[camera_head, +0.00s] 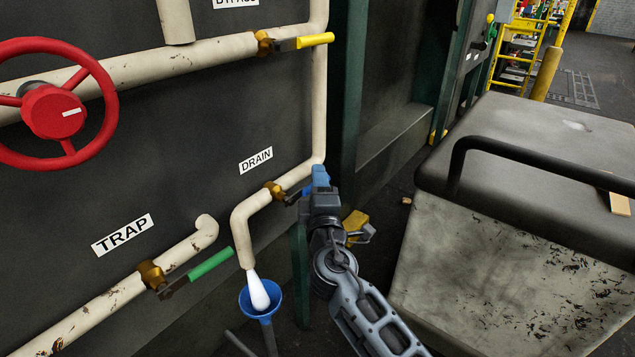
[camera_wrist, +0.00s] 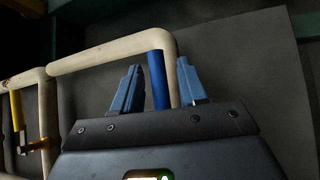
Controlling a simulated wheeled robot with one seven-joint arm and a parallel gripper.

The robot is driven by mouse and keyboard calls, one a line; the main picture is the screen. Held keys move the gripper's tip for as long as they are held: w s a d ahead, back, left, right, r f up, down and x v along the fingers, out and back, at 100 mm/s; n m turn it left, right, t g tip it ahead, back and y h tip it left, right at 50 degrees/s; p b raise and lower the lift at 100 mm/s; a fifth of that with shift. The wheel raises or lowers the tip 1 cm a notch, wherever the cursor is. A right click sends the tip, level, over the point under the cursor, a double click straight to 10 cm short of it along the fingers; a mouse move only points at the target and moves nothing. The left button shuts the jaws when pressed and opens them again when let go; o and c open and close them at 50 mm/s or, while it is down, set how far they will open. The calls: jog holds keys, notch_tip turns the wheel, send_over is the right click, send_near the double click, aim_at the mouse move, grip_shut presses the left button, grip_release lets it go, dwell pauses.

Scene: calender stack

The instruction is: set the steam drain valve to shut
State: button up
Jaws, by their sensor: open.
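The drain valve has a brass body (camera_head: 275,190) on the cream pipe below the DRAIN label (camera_head: 256,160). Its lever runs right from the body, roughly along the pipe, and my gripper (camera_head: 320,178) covers its outer part. In the wrist view the blue handle (camera_wrist: 159,79) lies beside the pipe. My gripper (camera_wrist: 160,66) is open, with one finger on each side of the handle; the right finger is also past the pipe. Contact cannot be told. A white plume (camera_head: 258,290) comes from the drain outlet into a blue funnel (camera_head: 260,306).
The green-handled trap valve (camera_head: 208,265) is lower left, a yellow-handled bypass valve (camera_head: 314,40) above. A red handwheel (camera_head: 55,112) stands at far left. A worn grey cabinet (camera_head: 500,270) with a black rail (camera_head: 540,157) stands on the right.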

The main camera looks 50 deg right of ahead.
grip_shut()
dwell(0.3)
dwell(0.3)
